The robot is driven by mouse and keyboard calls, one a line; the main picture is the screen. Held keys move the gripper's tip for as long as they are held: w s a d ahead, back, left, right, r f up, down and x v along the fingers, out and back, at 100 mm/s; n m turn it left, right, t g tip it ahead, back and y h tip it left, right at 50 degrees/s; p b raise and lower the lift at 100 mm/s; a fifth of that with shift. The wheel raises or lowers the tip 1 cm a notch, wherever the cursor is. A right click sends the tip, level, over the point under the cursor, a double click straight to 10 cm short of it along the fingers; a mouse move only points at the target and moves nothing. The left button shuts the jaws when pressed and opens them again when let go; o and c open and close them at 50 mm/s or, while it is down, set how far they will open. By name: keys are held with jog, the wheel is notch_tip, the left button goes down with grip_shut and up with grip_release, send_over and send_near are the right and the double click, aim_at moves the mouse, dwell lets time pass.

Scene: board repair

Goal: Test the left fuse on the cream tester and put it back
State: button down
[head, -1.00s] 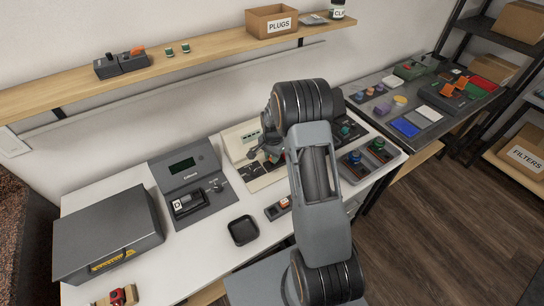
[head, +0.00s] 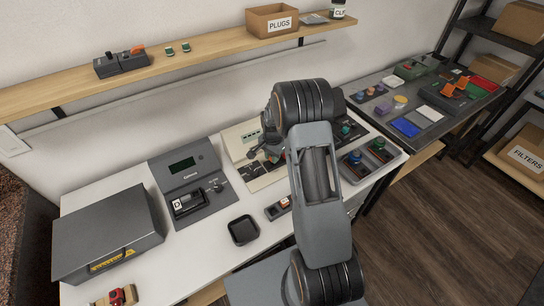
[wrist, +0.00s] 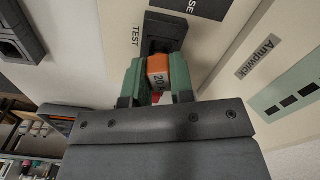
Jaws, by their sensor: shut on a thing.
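The cream tester (head: 240,137) stands on the white table, partly behind my arm. In the wrist view its cream face (wrist: 118,62) carries the word TEST beside a dark socket (wrist: 163,30). My gripper (wrist: 158,82) has green-padded fingers shut on an orange fuse (wrist: 158,66) marked with a 20-like rating. The fuse is at the near edge of the socket; I cannot tell whether it is seated in it. In the head view my gripper (head: 269,154) is over the tester's front, and the fuse is not clear there.
A small dark holder with an orange-and-white piece (head: 278,208) lies in front of the tester. A black tray (head: 243,230) and a grey meter (head: 185,170) are to the left, with a grey case (head: 108,235) beyond. Coloured-knob units (head: 365,158) stand right of my arm.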

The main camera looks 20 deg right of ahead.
jog(key=shift+f+b, duration=1)
jog(key=shift+f, duration=0.05)
dwell(1.9)
jog(key=c, duration=0.6)
grip_release()
jog(key=shift+r, duration=0.35)
jog(key=shift+r+p, duration=0.9)
jog(key=shift+r, duration=0.35)
jog(key=shift+r, duration=0.15)
jog(key=shift+r+p, duration=1.85)
jog(key=shift+r, duration=1)
